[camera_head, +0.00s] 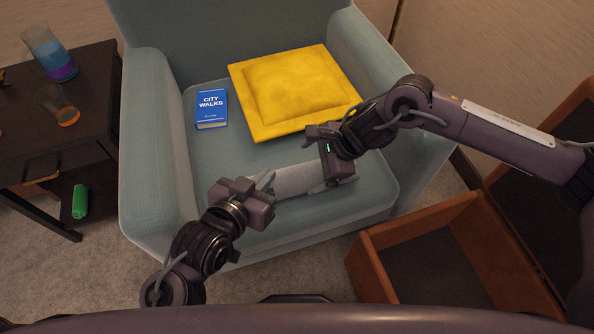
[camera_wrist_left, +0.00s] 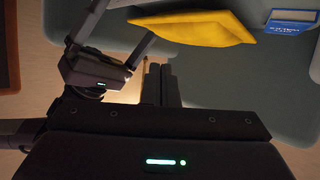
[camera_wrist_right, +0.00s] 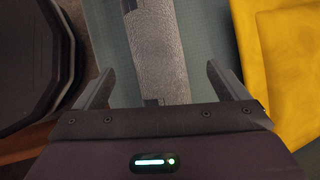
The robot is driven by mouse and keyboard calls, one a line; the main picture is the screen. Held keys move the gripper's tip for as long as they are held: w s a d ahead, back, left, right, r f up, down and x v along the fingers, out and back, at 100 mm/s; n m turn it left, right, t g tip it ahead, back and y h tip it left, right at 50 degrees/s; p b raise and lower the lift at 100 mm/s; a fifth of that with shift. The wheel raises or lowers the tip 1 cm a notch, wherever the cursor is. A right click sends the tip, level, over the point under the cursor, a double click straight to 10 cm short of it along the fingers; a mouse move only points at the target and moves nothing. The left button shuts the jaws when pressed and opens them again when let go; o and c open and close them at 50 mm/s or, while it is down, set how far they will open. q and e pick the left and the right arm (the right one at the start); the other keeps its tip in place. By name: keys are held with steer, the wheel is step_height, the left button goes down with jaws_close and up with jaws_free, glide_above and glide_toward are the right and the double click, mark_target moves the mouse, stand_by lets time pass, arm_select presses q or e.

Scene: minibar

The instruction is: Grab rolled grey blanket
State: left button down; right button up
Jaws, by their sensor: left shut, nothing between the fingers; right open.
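The rolled grey blanket (camera_head: 295,180) lies on the front of the armchair seat in the head view. In the right wrist view the roll (camera_wrist_right: 158,50) runs between the spread fingers. My right gripper (camera_head: 318,158) is open over the roll's right part, a finger to each side; contact cannot be told. Its fingers also show in the right wrist view (camera_wrist_right: 158,85). My left gripper (camera_head: 266,182) is at the roll's left end, which it partly hides. It is shut and empty, with its fingers together in the left wrist view (camera_wrist_left: 161,82). I cannot make out the roll there.
A yellow cushion (camera_head: 290,85) and a blue book (camera_head: 211,108) lie on the blue-grey armchair (camera_head: 155,150). A dark side table (camera_head: 85,110) with glassware stands left, a green can (camera_head: 80,201) on its shelf. An open brown drawer (camera_head: 400,240) is at the right.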

mark_target(302, 176)
steer(key=x, duration=0.2)
steer(key=shift+a+f+b, duration=0.1)
steer(key=shift+f+b, duration=0.2)
steer(key=x, duration=0.2)
steer(key=b+x, duration=0.1)
steer(key=x, duration=0.1)
steer(key=shift+s+f, duration=0.1)
steer(key=shift+f, duration=0.55)
steer(key=c, duration=1.1)
arm_select(q)
step_height(302, 176, up, 14)
steer(key=w+t+h, duration=0.2)
steer(key=t, duration=0.4)
steer(key=shift+w+a+t, duration=0.15)
steer(key=shift+w+t, duration=0.1)
steer(key=shift+t, duration=0.15)
arm_select(e)
steer(key=shift+c, duration=0.8)
arm_select(q)
steer(key=shift+f, duration=0.1)
